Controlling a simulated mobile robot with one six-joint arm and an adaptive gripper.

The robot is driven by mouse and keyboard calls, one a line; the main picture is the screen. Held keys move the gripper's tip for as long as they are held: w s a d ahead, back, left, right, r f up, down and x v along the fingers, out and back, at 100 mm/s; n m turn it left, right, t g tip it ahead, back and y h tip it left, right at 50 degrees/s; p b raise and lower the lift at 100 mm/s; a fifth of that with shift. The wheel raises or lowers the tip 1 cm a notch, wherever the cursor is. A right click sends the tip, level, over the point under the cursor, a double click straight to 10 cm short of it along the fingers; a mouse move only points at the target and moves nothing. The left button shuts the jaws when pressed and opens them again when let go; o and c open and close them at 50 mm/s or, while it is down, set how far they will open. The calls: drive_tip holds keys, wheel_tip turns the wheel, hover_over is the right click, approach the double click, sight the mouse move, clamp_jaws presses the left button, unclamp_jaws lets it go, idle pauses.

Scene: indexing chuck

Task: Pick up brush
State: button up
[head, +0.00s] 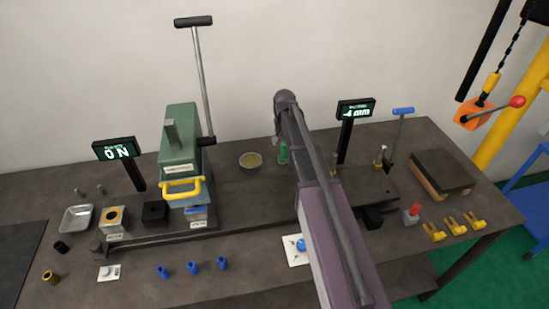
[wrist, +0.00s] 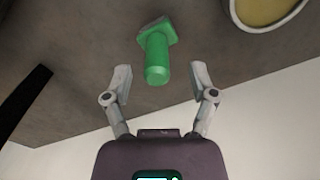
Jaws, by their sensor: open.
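The brush (wrist: 157,60) appears to be the green piece with a round handle and a wider, block-like end. In the wrist view its handle points toward my gripper (wrist: 161,78). My gripper is open and empty, with one finger on each side of the handle's line. The handle end lies about level with or just beyond the fingertips, with no visible contact. In the head view the green brush (head: 283,153) stands on the bench, partly hidden by my arm. My gripper there is small and mostly hidden by the arm.
A bowl with yellowish contents (head: 250,161) stands left of the brush; it also shows in the wrist view (wrist: 262,10). A display on a black post (head: 345,140) stands to the right. A green press (head: 180,150) with a yellow handle stands farther left.

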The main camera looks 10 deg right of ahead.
sight(284, 157)
drive_tip(key=shift+f, duration=0.15)
drive_tip(key=f+b, duration=0.5)
drive_tip(key=shift+d, duration=0.2)
idle(0.6)
clamp_jaws()
